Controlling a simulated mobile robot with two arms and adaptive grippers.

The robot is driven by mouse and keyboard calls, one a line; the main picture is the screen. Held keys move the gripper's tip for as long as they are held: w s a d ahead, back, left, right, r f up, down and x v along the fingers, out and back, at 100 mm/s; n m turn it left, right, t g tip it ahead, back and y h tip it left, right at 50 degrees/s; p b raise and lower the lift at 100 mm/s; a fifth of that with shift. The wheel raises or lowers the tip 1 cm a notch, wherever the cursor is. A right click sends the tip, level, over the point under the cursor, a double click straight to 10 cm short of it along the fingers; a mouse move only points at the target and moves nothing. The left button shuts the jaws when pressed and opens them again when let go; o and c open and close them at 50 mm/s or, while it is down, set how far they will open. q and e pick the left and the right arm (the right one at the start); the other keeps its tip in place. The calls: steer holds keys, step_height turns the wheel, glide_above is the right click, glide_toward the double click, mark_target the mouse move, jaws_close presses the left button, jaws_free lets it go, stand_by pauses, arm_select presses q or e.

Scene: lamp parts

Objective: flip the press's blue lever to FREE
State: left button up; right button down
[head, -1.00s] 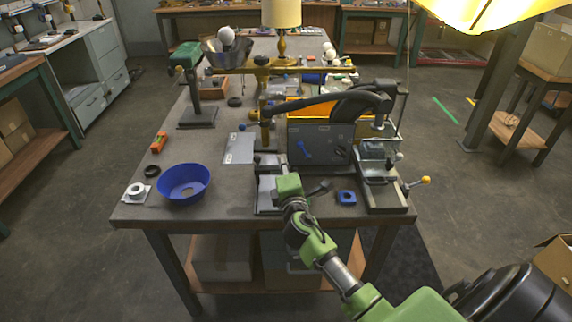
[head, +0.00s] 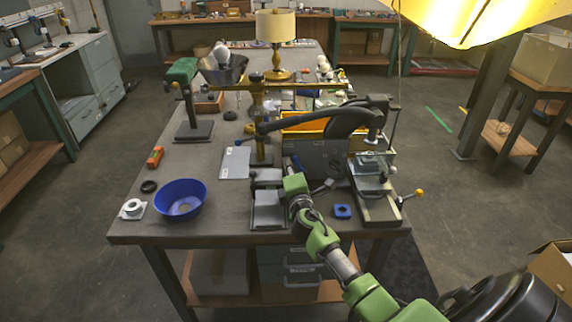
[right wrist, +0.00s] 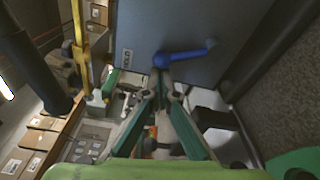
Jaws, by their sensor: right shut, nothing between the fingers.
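The press (head: 340,125) stands at the right front of the workbench, with a dark grey panel (head: 322,160) on its near side. In the head view its blue lever (head: 296,162) is partly hidden by my right gripper (head: 294,183). In the right wrist view the lever (right wrist: 186,55) runs from its round pivot toward the upper right, ending in a knob. A label reading HOLD (right wrist: 127,58) is left of the pivot. My right gripper (right wrist: 165,84) is shut and empty, its fingertips just below the pivot in the picture; contact cannot be told. My left gripper is out of view.
A blue bowl (head: 180,208), a white ring part (head: 132,208) and an orange item (head: 155,157) lie on the bench at left.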

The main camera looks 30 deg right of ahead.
mark_target(309, 151)
steer(key=shift+s+d+r+m+b, duration=0.2)
steer(key=shift+d+r+m+b, duration=0.05)
steer(key=shift+m+b, duration=0.3)
steer(key=shift+s+d+r+m+b, duration=0.2)
steer(key=shift+d+m+b, duration=0.25)
steer(key=shift+m, duration=0.4)
steer(key=m+b, duration=0.1)
steer(key=s+d+m, duration=0.1)
steer(key=shift+d+r+m+t+h+b, duration=0.1)
steer(key=shift+r+m+t+h+b, duration=0.2)
steer(key=shift+r+b, duration=0.1)
steer(key=d+m, duration=0.1)
steer(key=s+d+m+b, duration=0.1)
steer(key=m, duration=0.1)
steer(key=shift+r+m+h, duration=0.15)
steer(key=shift+m+h, duration=0.15)
steer(key=shift+s+d+m+b, duration=0.25)
steer(key=shift+d+m+b, duration=0.15)
steer(key=shift+m, duration=0.4)
steer(key=shift+s+d+m+b, duration=0.25)
steer(key=shift+d+m+b, duration=0.1)
steer(key=shift+m, duration=0.45)
